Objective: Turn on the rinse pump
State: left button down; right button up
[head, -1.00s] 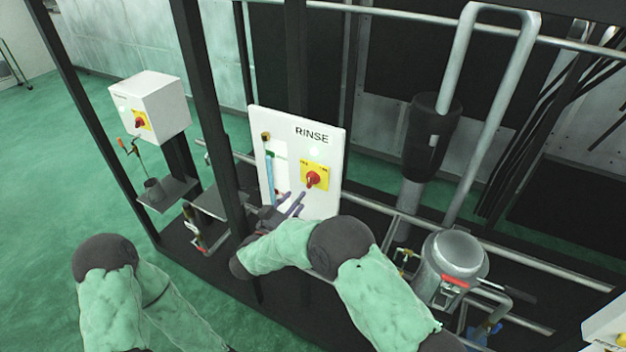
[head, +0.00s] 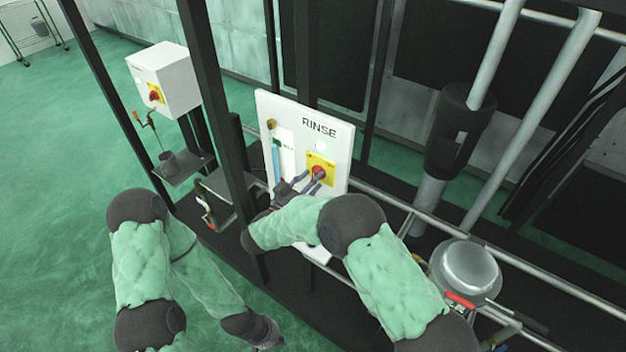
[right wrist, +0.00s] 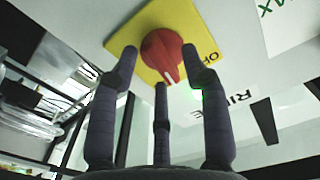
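The white RINSE panel (head: 339,150) carries a red rotary knob (head: 318,173) on a yellow plate (head: 329,164). In the right wrist view the red knob (right wrist: 160,52) has a white mark pointing down, and OFF is printed on the yellow plate (right wrist: 118,42) to its right. My right gripper (head: 308,182) is in front of the panel. In the right wrist view its three fingers (right wrist: 160,65) are spread about the knob; whether they touch it is unclear. My left gripper (head: 268,334) hangs low at the bottom, away from the panel; its fingers are not clear.
A second white box (head: 163,78) with a red knob on yellow stands at the left. A dark upright post (head: 215,110) rises left of the RINSE panel. Pipes and a metal canister (head: 466,268) lie to the right. Green floor (head: 60,150) is open at the left.

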jog(key=shift+d, duration=0.1)
grip_shut()
jog(key=shift+f+m+b, duration=0.15)
jog(key=shift+m+b, duration=2.35)
jog(key=shift+b, duration=0.95)
jog(key=shift+o, duration=0.7)
grip_release()
jog(key=shift+w, duration=0.1)
jog(key=shift+o, duration=0.5)
